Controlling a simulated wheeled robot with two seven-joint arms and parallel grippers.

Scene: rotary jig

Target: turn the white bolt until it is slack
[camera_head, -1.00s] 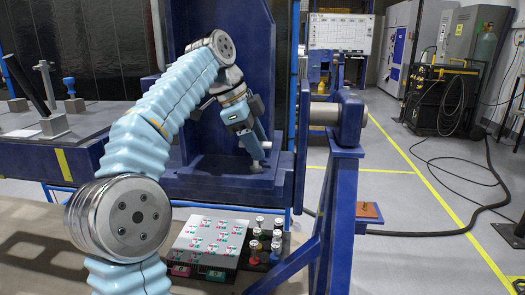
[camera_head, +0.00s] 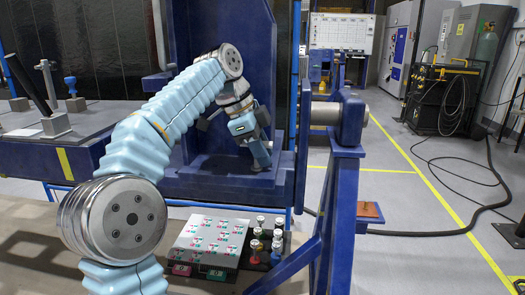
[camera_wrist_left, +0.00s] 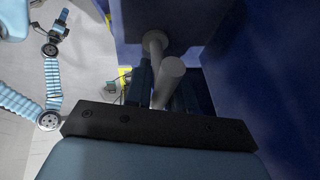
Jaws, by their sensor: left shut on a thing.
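My left gripper (camera_head: 261,163) reaches into the blue fixture (camera_head: 215,177) in the head view. It is shut on the white bolt, which the gripper mostly hides there. In the left wrist view the bolt (camera_wrist_left: 169,78) shows as a pale round bar between the dark fingers. A second pale rounded part (camera_wrist_left: 155,42) shows just behind it, against a dark block. How far the bolt is turned or how loose it is cannot be seen. In the left wrist view part of my other arm shows small at the left; its jaws are too small to read.
Blue fixture walls stand close behind and right of the gripper. A blue post with a shaft (camera_head: 325,114) stands to its right. A panel (camera_head: 209,242) and several knobbed pegs (camera_head: 277,235) lie in front. A grey bench (camera_head: 60,125) is at left.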

